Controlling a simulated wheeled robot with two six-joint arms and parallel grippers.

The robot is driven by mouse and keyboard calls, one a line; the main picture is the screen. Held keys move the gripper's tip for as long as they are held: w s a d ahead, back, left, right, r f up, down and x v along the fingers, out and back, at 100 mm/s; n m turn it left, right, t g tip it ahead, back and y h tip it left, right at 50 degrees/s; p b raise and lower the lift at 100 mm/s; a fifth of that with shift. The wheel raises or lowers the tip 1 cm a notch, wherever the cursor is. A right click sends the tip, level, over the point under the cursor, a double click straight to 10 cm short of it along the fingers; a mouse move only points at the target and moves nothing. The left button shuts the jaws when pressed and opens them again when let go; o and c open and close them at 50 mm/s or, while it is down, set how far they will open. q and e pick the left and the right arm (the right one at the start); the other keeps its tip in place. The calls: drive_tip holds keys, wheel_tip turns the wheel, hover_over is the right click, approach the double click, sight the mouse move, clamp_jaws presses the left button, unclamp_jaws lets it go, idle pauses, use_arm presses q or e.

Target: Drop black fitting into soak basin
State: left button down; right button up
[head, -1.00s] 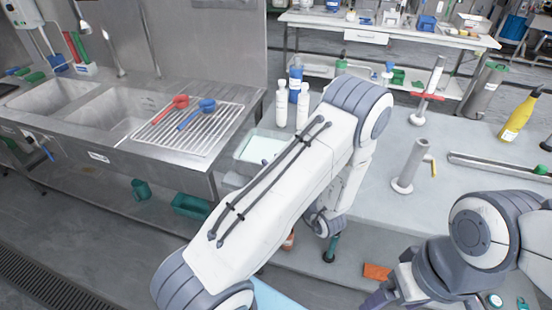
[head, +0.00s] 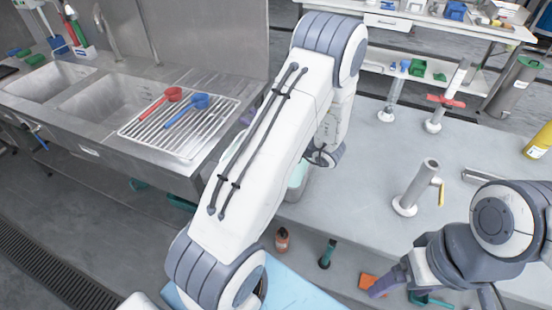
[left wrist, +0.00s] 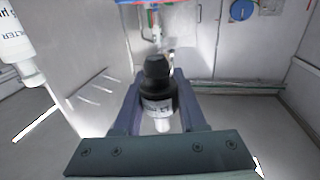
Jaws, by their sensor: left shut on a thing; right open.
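My left gripper (left wrist: 159,88) is shut on the black fitting (left wrist: 156,72), a dark piece with a pale label, shown between its fingers in the left wrist view. In the head view my left arm hides this gripper and the fitting. The soak basin, a grey tub with pale liquid (head: 299,174), is mostly hidden behind that arm; a part shows to its right. I cannot tell how the fitting lies over the basin. My right gripper (head: 393,284) is open at the lower right, away from the basin.
A steel sink with a drain rack (head: 150,137) holding a red scoop (head: 172,95) and a blue scoop (head: 198,102) is at left. A metal stand (head: 406,205) is on the grey counter at right. A white bottle (left wrist: 18,40) is close by in the left wrist view.

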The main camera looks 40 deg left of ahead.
use_arm(q)
wheel_tip(320, 180, down, 6)
drive_tip(key=b, duration=0.5)
drive_tip(key=shift+w, duration=0.2)
drive_tip(key=shift+c, duration=2)
unclamp_jaws()
drive_tip(key=shift+r, duration=0.1)
